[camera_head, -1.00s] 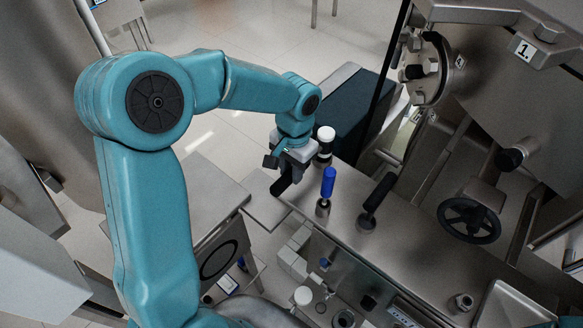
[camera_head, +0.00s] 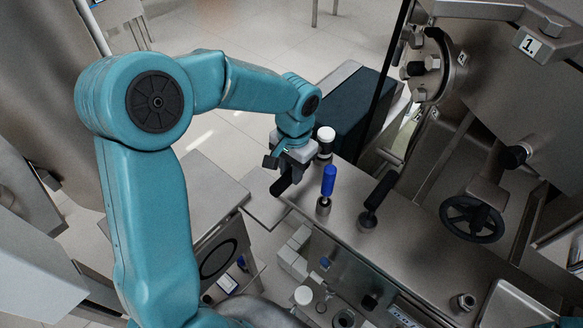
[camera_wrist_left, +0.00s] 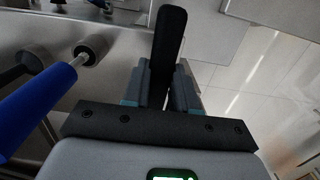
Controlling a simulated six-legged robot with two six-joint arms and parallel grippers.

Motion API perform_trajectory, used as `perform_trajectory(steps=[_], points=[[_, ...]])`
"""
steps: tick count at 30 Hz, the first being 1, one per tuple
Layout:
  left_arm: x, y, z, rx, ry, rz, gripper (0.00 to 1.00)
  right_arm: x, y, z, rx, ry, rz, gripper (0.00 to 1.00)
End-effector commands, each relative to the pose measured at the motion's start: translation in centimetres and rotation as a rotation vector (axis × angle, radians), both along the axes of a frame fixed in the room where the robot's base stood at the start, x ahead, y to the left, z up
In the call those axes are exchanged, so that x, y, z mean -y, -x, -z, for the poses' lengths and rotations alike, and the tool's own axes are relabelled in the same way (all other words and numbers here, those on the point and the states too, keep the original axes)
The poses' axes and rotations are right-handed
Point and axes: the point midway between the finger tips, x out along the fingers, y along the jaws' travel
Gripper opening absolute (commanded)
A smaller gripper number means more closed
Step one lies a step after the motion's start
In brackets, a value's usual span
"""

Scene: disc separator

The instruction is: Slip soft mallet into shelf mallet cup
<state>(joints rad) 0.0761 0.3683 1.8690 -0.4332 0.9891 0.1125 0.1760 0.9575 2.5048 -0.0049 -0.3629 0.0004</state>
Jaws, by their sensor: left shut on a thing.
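My left gripper (camera_head: 288,172) is shut on a black handle, which I take to be the soft mallet's. The handle's free end (camera_head: 280,187) sticks out at the lower left. A white-topped, dark-banded head (camera_head: 325,144) shows just right of the gripper and appears to belong to it. In the left wrist view the handle (camera_wrist_left: 168,45) stands between the fingers (camera_wrist_left: 168,85); the head is hidden there. A metal cup (camera_head: 323,208) on the shelf holds a blue-handled tool (camera_head: 329,181). A second cup (camera_head: 366,221) holds a black-handled tool (camera_head: 380,190). I cannot tell which cup is the mallet's.
The steel shelf (camera_head: 415,255) has clear room right of the black tool. A handwheel (camera_head: 472,219) and machine body stand at the right. The blue handle (camera_wrist_left: 35,108) is close beside my gripper in the left wrist view. A dark block (camera_head: 352,110) lies behind.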

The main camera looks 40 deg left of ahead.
Motion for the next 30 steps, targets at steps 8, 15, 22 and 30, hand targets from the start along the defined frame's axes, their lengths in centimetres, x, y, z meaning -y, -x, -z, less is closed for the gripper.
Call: perform_trajectory(steps=[8, 15, 22, 30], points=[[0.0, -0.1, 0.3, 0.005, 0.0, -0.001, 0.0, 0.0, 0.0, 0.3, 0.0, 0.0, 0.0, 0.0], [0.0, -0.2, 1.0, 0.007, 0.001, 0.0, 0.0, 0.0, 0.0, 0.9, 0.0, 0.0, 0.0, 0.0], [0.0, -0.2, 1.6, 0.01, 0.001, 0.0, 0.0, 0.0, 0.0, 1.5, 0.0, 0.0, 0.0, 0.0], [0.0, -0.3, 2.4, 0.012, 0.0, 0.0, 0.0, 0.0, 0.0, 2.1, 0.0, 0.0, 0.0, 0.0]])
